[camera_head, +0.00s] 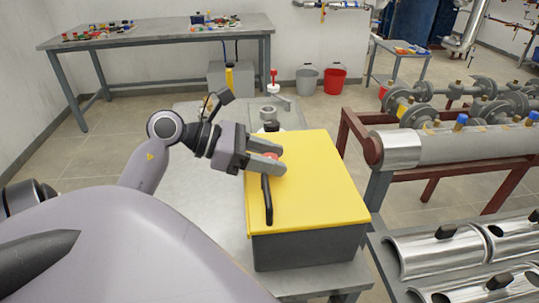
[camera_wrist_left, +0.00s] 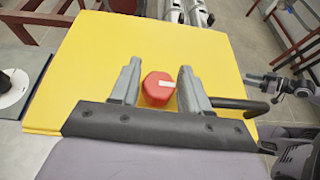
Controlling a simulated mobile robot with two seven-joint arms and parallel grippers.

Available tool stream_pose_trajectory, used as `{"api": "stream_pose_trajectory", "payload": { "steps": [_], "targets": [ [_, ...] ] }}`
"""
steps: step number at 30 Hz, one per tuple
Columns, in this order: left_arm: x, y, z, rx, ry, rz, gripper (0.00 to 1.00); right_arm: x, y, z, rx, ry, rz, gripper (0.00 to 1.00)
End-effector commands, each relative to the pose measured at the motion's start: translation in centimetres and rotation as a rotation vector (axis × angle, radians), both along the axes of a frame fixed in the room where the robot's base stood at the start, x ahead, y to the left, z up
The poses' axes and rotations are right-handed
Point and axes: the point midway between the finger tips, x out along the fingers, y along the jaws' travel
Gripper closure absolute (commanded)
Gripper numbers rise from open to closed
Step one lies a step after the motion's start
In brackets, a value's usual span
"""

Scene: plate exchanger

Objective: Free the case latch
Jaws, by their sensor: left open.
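The case (camera_head: 310,250) is a grey box with a yellow lid (camera_head: 318,180), shut, on a grey metal table. A red latch knob (camera_wrist_left: 158,88) with a white mark sits on the lid; in the head view it is partly hidden by my fingers. A black handle (camera_head: 267,200) lies along the lid's left side. My left gripper (camera_head: 283,158) is open over the lid, its fingers on either side of the red knob.
The table (camera_head: 200,200) is bare left of the case. A grey fitting (camera_head: 269,115) stands just behind the case. A red pipe rack (camera_head: 355,125) and a shelf with shiny half-shells (camera_head: 440,250) are at right. Buckets (camera_head: 331,81) stand on the floor behind.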

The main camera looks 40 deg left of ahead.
Motion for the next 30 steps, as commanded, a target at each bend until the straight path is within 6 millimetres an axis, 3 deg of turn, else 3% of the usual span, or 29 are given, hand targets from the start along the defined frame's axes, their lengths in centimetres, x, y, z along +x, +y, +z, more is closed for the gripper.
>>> {"api": "stream_pose_trajectory", "payload": {
  "steps": [1, 4, 22, 23, 30],
  "targets": [
    [0.0, 0.0, 0.0, 0.000, 0.000, 0.000, 0.61, 0.0, 0.0, 0.0, 0.000, 0.000, 0.000, 0.57],
    [0.0, 0.0, 0.0, 0.000, 0.000, 0.000, 0.91, 0.0, 0.0, 0.0, 0.000, 0.000, 0.000, 0.57],
    [0.0, 0.0, 0.0, -0.001, 0.001, 0.061, 0.91, 0.0, 0.0, -1.0, -0.001, 0.000, 0.001, 0.57],
    [0.0, 0.0, 0.0, -0.001, 0.001, 0.061, 0.54, 0.0, 0.0, -1.0, -0.001, 0.000, 0.001, 0.57],
    [0.0, 0.0, 0.0, -0.001, 0.001, 0.060, 0.54, 0.0, 0.0, -0.9, -0.001, 0.000, 0.001, 0.57]
  ]
}}
